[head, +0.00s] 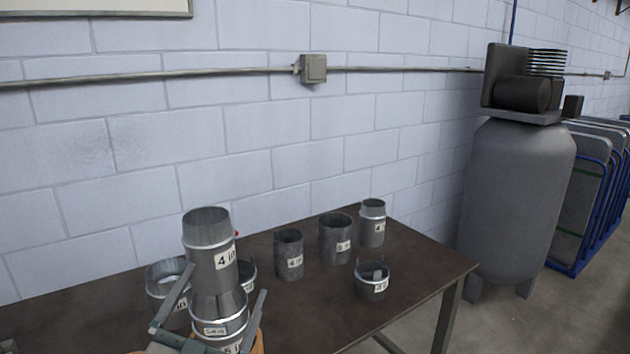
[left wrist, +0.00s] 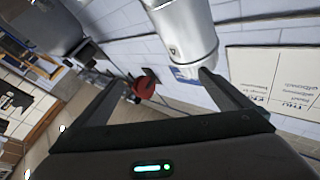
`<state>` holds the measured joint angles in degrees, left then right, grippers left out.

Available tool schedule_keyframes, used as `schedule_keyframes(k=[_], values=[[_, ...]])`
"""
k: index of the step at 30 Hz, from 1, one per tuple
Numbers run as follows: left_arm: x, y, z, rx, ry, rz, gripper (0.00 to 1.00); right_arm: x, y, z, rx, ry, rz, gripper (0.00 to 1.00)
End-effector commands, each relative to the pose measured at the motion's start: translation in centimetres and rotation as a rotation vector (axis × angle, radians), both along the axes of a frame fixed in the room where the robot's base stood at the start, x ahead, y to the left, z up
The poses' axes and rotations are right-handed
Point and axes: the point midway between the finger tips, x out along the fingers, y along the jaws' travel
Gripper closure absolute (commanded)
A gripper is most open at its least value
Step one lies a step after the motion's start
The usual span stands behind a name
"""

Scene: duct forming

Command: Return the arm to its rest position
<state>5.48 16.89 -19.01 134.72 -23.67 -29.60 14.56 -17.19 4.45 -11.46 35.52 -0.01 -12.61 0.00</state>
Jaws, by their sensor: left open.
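My left gripper (head: 226,279) is low in the head view, its two fingers spread apart on either side of a stack of duct pieces. The stack has a "4 in" grey metal duct (head: 209,240) on top of a wider labelled fitting (head: 219,318) and stands upright. In the left wrist view the open fingers (left wrist: 162,75) have a gap between them, with a shiny metal duct (left wrist: 185,30) beyond the tips. I cannot tell whether the fingers touch the stack. My right gripper is not in view.
The dark table (head: 330,300) also holds several labelled ducts, including ones at the back (head: 335,239), (head: 372,222) and a short one (head: 372,280) at right. A grey tank (head: 515,190) stands beyond the table's right end. A block wall runs behind.

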Motion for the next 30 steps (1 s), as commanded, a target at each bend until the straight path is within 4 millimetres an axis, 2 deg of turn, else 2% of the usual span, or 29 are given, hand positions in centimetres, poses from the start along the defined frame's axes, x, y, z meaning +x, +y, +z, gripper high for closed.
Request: schedule_keyframes(k=[1,3,8,12,15,18,21,24,30], values=[[-0.3,0.9,-3.3,-0.018,0.102,0.034,0.03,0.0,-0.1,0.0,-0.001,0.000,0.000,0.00],[-1.0,2.1,-7.5,-0.037,0.238,0.076,0.03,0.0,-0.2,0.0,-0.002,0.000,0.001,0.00],[-4.4,4.2,-16.8,-0.063,0.539,0.155,0.03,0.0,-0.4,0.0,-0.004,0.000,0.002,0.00],[-9.0,5.4,-24.1,-0.071,0.793,0.203,0.03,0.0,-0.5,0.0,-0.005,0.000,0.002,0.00],[-13.0,5.9,-28.5,-0.071,0.964,0.226,0.03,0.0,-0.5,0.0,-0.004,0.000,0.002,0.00],[-17.1,6.2,-32.0,-0.069,1.117,0.241,0.03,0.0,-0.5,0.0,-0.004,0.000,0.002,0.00],[-20.6,6.4,-34.5,-0.063,1.241,0.249,0.03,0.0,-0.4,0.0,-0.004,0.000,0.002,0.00],[-23.7,6.4,-36.2,-0.060,1.342,0.251,0.03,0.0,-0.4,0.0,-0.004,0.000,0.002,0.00],[-29.0,6.3,-38.5,-0.050,1.505,0.250,0.03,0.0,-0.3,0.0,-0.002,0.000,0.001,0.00]])
